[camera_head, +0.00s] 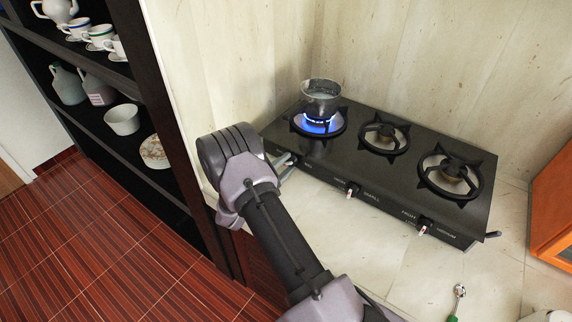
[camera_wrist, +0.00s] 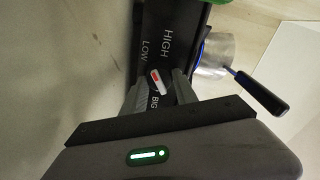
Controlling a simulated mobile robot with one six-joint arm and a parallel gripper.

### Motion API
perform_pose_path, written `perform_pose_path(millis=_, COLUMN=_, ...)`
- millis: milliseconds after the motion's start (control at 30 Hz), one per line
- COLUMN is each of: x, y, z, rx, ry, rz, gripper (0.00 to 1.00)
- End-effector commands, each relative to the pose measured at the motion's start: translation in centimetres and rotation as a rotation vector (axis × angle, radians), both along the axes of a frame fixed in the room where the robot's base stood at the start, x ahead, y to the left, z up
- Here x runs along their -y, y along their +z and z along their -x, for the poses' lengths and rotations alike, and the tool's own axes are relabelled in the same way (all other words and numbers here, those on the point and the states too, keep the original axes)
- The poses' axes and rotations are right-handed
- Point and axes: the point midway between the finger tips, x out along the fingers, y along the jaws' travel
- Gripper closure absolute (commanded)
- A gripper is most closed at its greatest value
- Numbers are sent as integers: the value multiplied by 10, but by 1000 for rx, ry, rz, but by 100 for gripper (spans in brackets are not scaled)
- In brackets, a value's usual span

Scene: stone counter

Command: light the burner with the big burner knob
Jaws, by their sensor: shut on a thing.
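The black stove (camera_head: 330,165) stands on the stone counter with three burners in a row. The left burner (camera_head: 318,124) is lit with a blue flame, and a metal pot (camera_head: 320,97) sits on it. My gripper (camera_head: 290,163) is at the left end of the stove's front. In the wrist view, my gripper (camera_wrist: 158,85) is shut on the big burner knob (camera_wrist: 156,78), white with a red mark, beside the labels HIGH, LOW and BIG. The knob is mostly hidden by my gripper in the head view.
The middle knob (camera_head: 352,190) and right knob (camera_head: 424,225) sit along the stove's front. A dark shelf (camera_head: 130,75) with cups and jugs stands left. An orange wooden box (camera_head: 554,210) is at the right. The counter in front of the stove is mostly clear.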

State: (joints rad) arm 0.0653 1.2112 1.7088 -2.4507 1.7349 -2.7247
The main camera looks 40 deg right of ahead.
Motion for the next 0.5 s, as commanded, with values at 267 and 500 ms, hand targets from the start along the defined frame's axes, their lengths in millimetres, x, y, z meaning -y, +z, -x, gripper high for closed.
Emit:
perform_pose_path(millis=267, x=0, y=-1, z=0, rx=-4, ry=-1, rz=1, gripper=100)
perform_pose_path(millis=500, x=0, y=0, z=0, rx=-4, ry=-1, rz=1, gripper=44)
